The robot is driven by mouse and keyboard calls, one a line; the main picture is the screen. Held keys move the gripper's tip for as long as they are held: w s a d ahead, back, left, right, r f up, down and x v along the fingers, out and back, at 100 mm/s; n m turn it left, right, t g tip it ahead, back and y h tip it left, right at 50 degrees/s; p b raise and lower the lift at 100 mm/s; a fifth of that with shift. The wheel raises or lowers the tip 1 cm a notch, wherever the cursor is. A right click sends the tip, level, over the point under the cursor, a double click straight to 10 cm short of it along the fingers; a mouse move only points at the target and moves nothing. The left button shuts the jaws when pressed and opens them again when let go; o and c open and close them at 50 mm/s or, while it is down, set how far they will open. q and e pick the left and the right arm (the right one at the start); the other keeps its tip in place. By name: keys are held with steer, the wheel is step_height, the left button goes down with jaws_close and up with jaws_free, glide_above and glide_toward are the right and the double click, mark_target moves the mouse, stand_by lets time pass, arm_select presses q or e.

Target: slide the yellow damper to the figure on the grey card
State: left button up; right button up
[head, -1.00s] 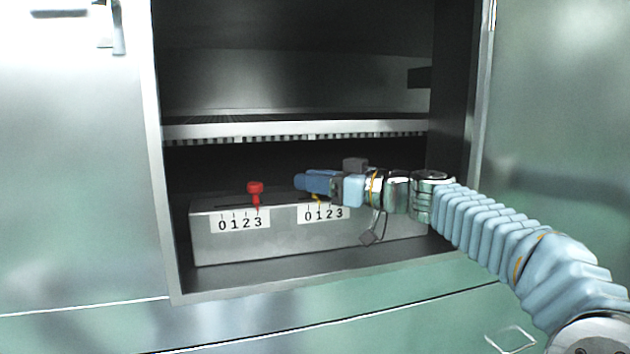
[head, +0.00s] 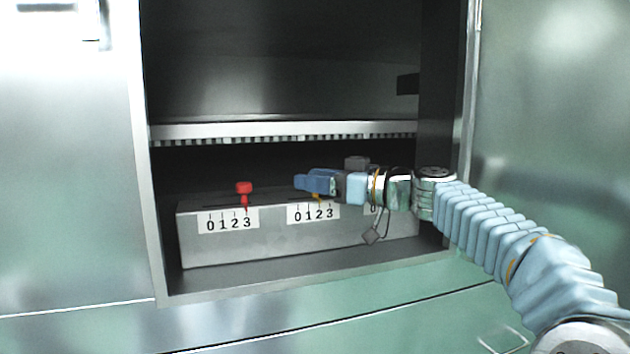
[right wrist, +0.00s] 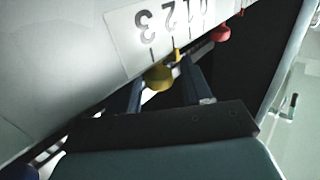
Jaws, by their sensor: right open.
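The yellow damper (head: 317,196) is mostly hidden behind my gripper in the head view; its yellow pointer shows near the 2 of its scale. In the right wrist view its yellow knob (right wrist: 159,77) sits between the two fingers. My right gripper (head: 301,183) is open around the knob; the fingers also show in the right wrist view (right wrist: 163,90). A small grey card (head: 371,236) hangs tilted on a cord at the box front; its figure is too small to read. My left gripper is not in view.
The red damper (head: 244,188) stands left on the same grey box (head: 290,240), pointer near 3. Another label is partly hidden behind my arm. A metal shelf (head: 280,130) runs above, and the cabinet's side walls close in on both sides.

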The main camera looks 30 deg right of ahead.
steer(key=b+v, duration=0.2)
steer(key=v, duration=1.1)
steer(key=shift+s+d, duration=0.15)
steer(key=shift+s, duration=0.05)
steer(key=shift+f, duration=0.1)
